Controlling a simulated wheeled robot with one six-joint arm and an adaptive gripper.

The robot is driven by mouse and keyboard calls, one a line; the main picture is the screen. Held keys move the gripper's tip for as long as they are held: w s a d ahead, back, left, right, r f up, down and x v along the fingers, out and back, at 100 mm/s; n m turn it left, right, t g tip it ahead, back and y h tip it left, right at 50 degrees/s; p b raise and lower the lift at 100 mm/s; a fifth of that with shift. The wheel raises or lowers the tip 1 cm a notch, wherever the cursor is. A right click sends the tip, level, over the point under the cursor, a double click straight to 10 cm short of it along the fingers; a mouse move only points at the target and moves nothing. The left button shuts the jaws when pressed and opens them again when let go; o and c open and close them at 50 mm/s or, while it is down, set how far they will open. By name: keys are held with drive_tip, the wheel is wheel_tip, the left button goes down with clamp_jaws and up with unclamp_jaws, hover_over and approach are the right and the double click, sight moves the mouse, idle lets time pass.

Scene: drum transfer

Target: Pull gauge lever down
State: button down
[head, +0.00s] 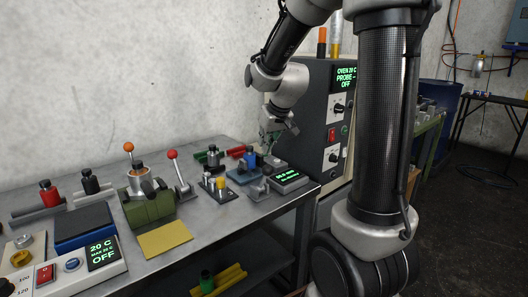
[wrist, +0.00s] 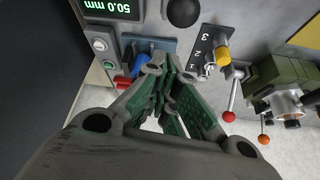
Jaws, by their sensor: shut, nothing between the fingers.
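The gauge readout (head: 289,178) is a grey box with a green-lit display at the right end of the bench; in the wrist view its display (wrist: 125,9) reads 50.0 mm. A blue gauge stand (head: 243,174) is beside it. My gripper (head: 268,146) is just above this area, shut and empty. In the wrist view its green-padded fingers (wrist: 172,78) are together and cover part of the stand. A red-balled lever (head: 172,155) stands upright left of the stand; its ball shows in the wrist view (wrist: 229,116). I cannot tell which part is the gauge lever.
A numbered block with a yellow peg (head: 220,185) stands between lever and stand. A green vise (head: 147,205) with an orange-balled handle is farther left. The oven (head: 325,110) stands behind the right end. A yellow pad (head: 165,239) lies near the front edge.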

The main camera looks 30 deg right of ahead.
drive_tip(key=s+r, duration=0.5)
drive_tip(key=s, duration=0.1)
drive_tip(key=shift+s+d, duration=0.2)
drive_tip(key=shift+d, duration=0.15)
drive_tip(key=s+a+r+g, duration=0.1)
drive_tip(key=s+a, duration=0.1)
drive_tip(key=s, duration=1.8)
drive_tip(key=shift+a+g, duration=0.3)
drive_tip(key=shift+s, duration=0.1)
